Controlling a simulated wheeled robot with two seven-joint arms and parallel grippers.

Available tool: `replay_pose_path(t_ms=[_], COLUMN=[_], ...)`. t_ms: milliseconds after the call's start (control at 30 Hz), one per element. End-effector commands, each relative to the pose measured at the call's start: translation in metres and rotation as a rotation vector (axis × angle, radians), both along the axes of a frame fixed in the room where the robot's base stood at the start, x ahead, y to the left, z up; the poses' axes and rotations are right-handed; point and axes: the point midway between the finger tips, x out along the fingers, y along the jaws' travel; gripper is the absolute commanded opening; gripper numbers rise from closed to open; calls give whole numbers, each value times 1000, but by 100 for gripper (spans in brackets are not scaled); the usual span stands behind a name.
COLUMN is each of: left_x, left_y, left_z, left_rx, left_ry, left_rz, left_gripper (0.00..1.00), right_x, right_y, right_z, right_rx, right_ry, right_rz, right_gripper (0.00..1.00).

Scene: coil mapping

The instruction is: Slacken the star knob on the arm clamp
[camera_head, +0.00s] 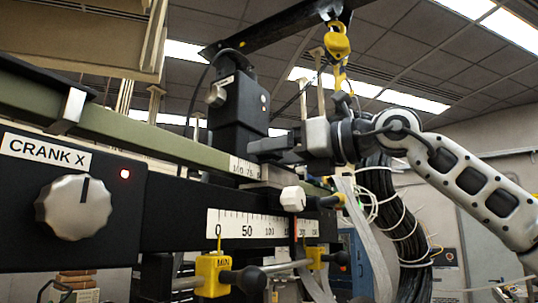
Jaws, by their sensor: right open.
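My right gripper (272,149) comes in from the right, its dark fingers pointing left, in front of the lower part of a black upright block (238,112). It is open, and I see nothing held in it. A small grey knob (216,94) sits on the left side of that block, up and left of the gripper. A pale faceted knob (293,198) stands in front of the scale rail, below the gripper and apart from it. I cannot tell which of these is the arm clamp's star knob. My left gripper is not in view.
A large grey lobed knob (74,207) sits on the black panel marked CRANK X at left, beside a red light. A scale rail (262,223) crosses the middle. Yellow clamps (213,275) with black knobs hang below it. A yellow hook (337,42) and black cable bundle (392,215) hang nearby.

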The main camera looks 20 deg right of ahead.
Motion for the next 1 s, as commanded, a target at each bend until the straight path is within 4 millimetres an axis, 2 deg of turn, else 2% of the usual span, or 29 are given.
replay_pose_path(t_ms=[167, 200, 333, 367, 667, 1000], left_x=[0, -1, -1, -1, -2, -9], left_y=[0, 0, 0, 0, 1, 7], left_z=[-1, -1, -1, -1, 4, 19], left_rx=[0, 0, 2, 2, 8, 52], left_ry=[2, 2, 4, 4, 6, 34], left_rz=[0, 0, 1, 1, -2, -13], left_gripper=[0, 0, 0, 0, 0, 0], right_x=[0, 0, 0, 0, 1, 4], right_y=[0, 0, 0, 0, -1, -3], right_z=[0, 0, 0, 0, 2, 5], right_rx=[-1, -1, -1, -1, 2, 4], right_ry=[-1, -1, -1, -1, 3, 4], right_rz=[0, 0, 0, 0, 31, 230], right_gripper=[60, 54, 18, 15, 15, 15])
